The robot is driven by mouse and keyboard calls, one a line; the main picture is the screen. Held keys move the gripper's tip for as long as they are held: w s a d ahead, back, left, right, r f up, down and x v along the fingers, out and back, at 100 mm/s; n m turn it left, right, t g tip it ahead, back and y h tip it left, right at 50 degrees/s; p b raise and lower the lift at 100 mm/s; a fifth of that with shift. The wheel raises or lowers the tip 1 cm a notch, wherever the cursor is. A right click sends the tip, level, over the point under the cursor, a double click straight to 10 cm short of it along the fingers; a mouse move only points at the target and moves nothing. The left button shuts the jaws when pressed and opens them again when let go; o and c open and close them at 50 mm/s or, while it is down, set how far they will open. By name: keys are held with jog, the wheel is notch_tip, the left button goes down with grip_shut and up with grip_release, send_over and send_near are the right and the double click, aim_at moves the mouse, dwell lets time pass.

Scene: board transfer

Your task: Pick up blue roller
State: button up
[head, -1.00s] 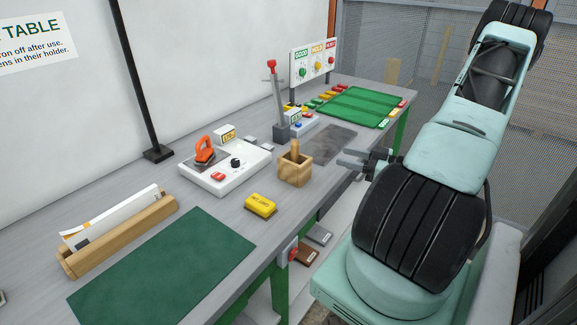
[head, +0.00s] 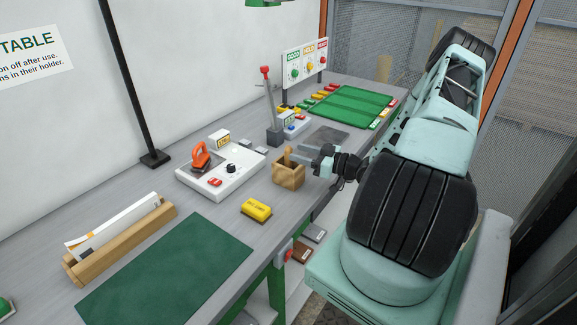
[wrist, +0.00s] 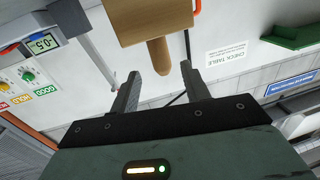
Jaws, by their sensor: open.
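No blue roller surface shows in either view. A wooden handle (head: 288,156) sticks up from a square wooden box (head: 288,177) on the bench; what lies inside the box is hidden. My gripper (head: 302,155) is open beside the top of this handle, just right of and above the box. In the wrist view the box (wrist: 150,22) and handle (wrist: 158,52) appear upside down. The handle's end shows between the two open fingers (wrist: 159,77) in that picture; I cannot tell whether they touch it.
A grey post with a red-topped lever (head: 270,108) stands behind the box. A white station with an orange-handled iron (head: 200,155) is left. A yellow block (head: 256,209) lies in front. A green mat (head: 165,270) is clear; a green tray (head: 350,105) is farther back.

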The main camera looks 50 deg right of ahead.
aim_at(291, 151)
jog(key=p+x, duration=0.2)
jog(key=x, duration=0.1)
jog(key=shift+w+a, duration=0.25)
jog(key=shift+w+a+f, duration=0.1)
jog(key=shift+w+f, duration=0.15)
jog(key=shift+w, duration=0.2)
grip_shut()
jog(key=shift+r, duration=0.1)
